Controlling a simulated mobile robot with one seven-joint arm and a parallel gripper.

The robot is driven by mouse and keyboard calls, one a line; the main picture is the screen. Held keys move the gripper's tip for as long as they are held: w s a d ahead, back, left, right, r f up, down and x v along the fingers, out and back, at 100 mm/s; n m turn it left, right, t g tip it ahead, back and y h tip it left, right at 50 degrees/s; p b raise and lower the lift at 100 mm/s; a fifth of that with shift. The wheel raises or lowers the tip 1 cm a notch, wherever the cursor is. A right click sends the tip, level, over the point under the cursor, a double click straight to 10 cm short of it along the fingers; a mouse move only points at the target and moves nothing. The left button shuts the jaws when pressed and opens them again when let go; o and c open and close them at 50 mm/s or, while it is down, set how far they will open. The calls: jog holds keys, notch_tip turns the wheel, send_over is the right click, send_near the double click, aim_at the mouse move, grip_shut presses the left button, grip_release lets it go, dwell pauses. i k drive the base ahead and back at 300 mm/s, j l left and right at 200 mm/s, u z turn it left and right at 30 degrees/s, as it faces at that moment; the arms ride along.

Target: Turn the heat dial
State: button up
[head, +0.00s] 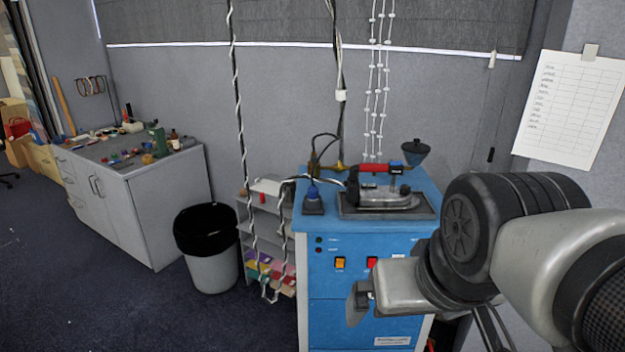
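No part is clearly marked as the heat dial, and I cannot tell which one it is. A blue steam-iron cabinet (322,283) stands at centre right. A grey iron (383,197) with a red handle lies on a dark rest on its top, with a small black knob (405,189) at its right. The cabinet front has an orange switch (340,262) and a red switch (372,262). My gripper (357,303) is in front of the cabinet, below the switches, and appears empty. Its fingers overlap edge-on, so their opening is unclear. My arm hides the cabinet's right front.
A blue-topped dark object (313,198) sits left of the iron. Cords hang over the cabinet. A shelf with coloured spools (265,265), a bin (212,265) and a cluttered grey cabinet (140,210) stand to the left. The floor at left front is clear.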

aim_at(405, 189)
jog(key=z, duration=0.25)
jog(key=i+l, duration=0.15)
jog(key=i, duration=0.5)
jog(key=i+l+z, duration=0.1)
jog(key=i, duration=0.5)
